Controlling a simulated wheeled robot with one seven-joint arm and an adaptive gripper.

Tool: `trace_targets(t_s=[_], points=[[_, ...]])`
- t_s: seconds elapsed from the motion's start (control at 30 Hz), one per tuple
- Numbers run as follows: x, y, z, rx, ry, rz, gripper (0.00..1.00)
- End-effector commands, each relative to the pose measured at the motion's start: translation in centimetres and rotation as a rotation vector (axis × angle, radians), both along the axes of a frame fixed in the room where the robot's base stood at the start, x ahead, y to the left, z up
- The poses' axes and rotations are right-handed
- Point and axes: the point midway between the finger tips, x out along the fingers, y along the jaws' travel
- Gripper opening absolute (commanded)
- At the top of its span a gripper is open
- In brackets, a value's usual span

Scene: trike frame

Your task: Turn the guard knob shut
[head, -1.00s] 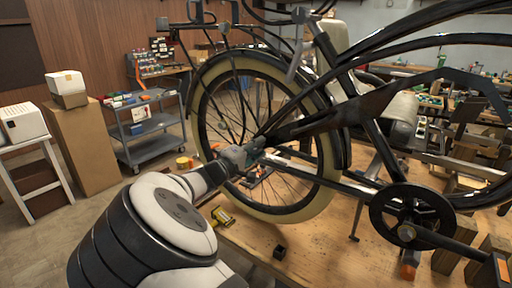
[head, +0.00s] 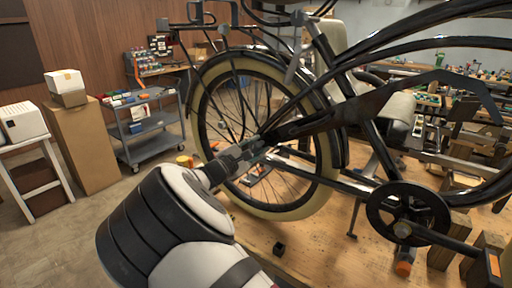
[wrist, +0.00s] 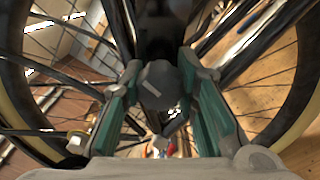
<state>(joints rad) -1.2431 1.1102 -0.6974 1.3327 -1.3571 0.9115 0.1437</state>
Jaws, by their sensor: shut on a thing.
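The guard knob (wrist: 160,86) is a dark, round knob with a pale line on its face, seen in the middle of the wrist view. The line slants from upper left to lower right. My gripper (wrist: 158,74) has its two green-padded fingers on either side of the knob, shut on it. In the head view my gripper (head: 252,152) is at the hub area of the spoked wheel (head: 300,212), and the knob is hidden there by the gripper.
The trike frame (head: 375,120) rises above and right of my gripper. A crank with a chainring (head: 408,214) is at the right. A small black block (head: 279,249) lies on the wooden bench top (head: 330,250). Spokes and dark bars surround the gripper closely.

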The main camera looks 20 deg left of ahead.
Motion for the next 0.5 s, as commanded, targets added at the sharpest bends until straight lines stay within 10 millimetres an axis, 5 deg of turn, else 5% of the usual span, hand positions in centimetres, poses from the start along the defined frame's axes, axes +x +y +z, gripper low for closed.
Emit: trace_targets(t_s=[0.5], points=[[-0.03, 0.05, -0.09, -0.142, 0.053, 0.0, 0.0]])
